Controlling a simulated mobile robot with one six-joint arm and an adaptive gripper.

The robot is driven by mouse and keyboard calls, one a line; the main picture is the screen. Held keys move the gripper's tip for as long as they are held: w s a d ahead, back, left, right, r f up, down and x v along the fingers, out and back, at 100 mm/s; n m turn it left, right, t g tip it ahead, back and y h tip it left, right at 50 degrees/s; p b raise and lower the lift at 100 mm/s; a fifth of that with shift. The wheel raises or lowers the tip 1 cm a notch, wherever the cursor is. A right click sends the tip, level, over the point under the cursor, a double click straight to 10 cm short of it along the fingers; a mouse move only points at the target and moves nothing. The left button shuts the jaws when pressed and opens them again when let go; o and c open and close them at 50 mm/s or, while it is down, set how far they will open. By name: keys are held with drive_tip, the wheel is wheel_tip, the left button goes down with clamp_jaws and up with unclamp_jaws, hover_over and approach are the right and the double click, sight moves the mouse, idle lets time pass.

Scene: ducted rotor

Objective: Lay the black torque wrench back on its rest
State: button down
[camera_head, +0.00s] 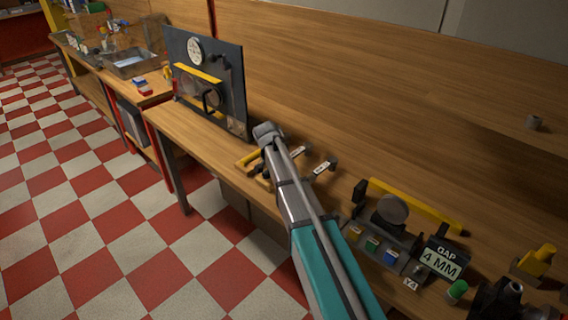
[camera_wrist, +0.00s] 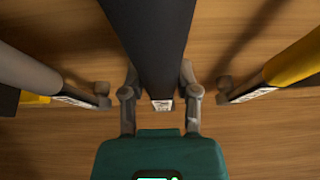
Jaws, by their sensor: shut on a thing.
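The black torque wrench (camera_wrist: 150,40) shows in the wrist view as a thick black bar running from the top edge down between my fingers. My gripper (camera_wrist: 160,85) is shut on it, one finger on each side. A small pale tag (camera_wrist: 162,104) shows at the bar's lower end; I cannot tell whether it belongs to the wrench or a rest. How far the wrench is from the wood behind it is unclear. In the head view my arm covers the gripper, and I cannot make out the wrench for certain.
In the head view, yellow-handled tools (camera_head: 249,160) lie beside my arm. A dark panel (camera_head: 225,85) stands left; a gap gauge sign (camera_head: 440,262) stands right.

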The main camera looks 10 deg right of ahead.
drive_tip(key=shift+f, duration=0.25)
idle(0.3)
drive_tip(key=shift+c, duration=1.3)
unclamp_jaws()
drive_tip(key=shift+r, duration=0.1)
